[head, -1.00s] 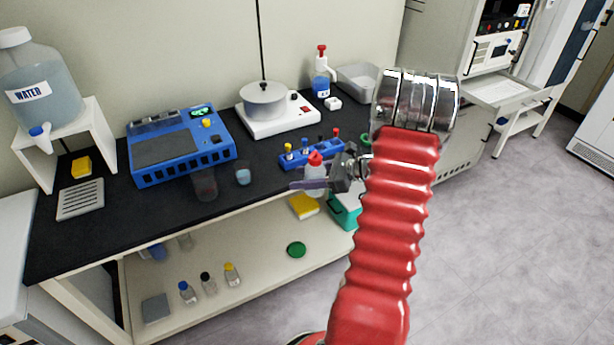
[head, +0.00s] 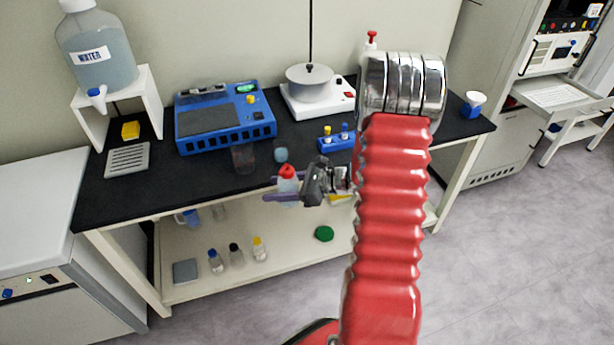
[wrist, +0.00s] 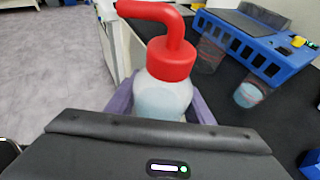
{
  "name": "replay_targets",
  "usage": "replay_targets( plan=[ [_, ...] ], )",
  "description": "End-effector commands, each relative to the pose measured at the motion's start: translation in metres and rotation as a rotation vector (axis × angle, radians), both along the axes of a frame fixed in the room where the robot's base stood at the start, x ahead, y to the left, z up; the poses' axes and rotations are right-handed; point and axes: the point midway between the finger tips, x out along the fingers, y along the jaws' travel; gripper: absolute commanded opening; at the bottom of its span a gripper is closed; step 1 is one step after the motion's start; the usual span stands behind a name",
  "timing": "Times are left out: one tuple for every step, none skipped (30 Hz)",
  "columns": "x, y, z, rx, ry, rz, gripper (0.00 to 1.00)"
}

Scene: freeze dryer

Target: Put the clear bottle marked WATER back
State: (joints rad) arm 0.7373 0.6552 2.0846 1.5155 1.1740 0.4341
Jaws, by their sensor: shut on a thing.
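A clear squeeze bottle with a red cap and bent red spout (head: 287,185) is held upright in my gripper (head: 284,191). In the wrist view the bottle (wrist: 163,97) contains pale liquid, and the purple fingers close on it from both sides. No lettering shows on its visible side. In the head view it overlaps the front edge of the black bench (head: 200,192). A large clear jug labelled WATER (head: 98,55) with a blue tap stands on a white stand (head: 150,105) at the bench's left end.
On the bench are a blue instrument (head: 222,125), two beakers (head: 243,160) (head: 281,155), a hotplate with a pan (head: 318,96) and a blue rack (head: 330,143), partly behind my arm. Small bottles (head: 237,255) stand on the lower shelf. The floor at right is clear.

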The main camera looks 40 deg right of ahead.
Motion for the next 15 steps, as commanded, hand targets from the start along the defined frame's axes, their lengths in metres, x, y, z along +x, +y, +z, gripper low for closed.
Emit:
replay_targets(
  plan=[
    [0.003,0.023,-0.003,0.002,0.001,0.029,0.18],
    [0.004,0.034,-0.004,0.0,0.003,0.043,0.18],
    [0.006,0.049,-0.006,-0.001,0.003,0.064,0.18],
    [0.006,0.061,-0.008,-0.001,0.004,0.079,0.18],
    [0.007,0.072,-0.009,-0.001,0.005,0.094,0.18],
    [0.007,0.087,-0.011,-0.002,0.005,0.116,0.18],
    [0.007,0.098,-0.012,-0.003,0.004,0.132,0.18],
    [0.007,0.108,-0.013,-0.003,0.005,0.146,0.18],
    [0.007,0.121,-0.014,-0.003,0.006,0.164,0.18],
    [0.006,0.13,-0.015,-0.003,0.005,0.178,0.18],
    [0.006,0.137,-0.015,-0.003,0.005,0.189,0.18],
    [0.005,0.146,-0.016,-0.005,0.006,0.203,0.18],
    [0.005,0.151,-0.016,-0.005,0.005,0.211,0.18],
    [0.004,0.155,-0.017,-0.005,0.005,0.217,0.18],
    [0.004,0.159,-0.017,-0.005,0.005,0.225,0.18]
  ],
)
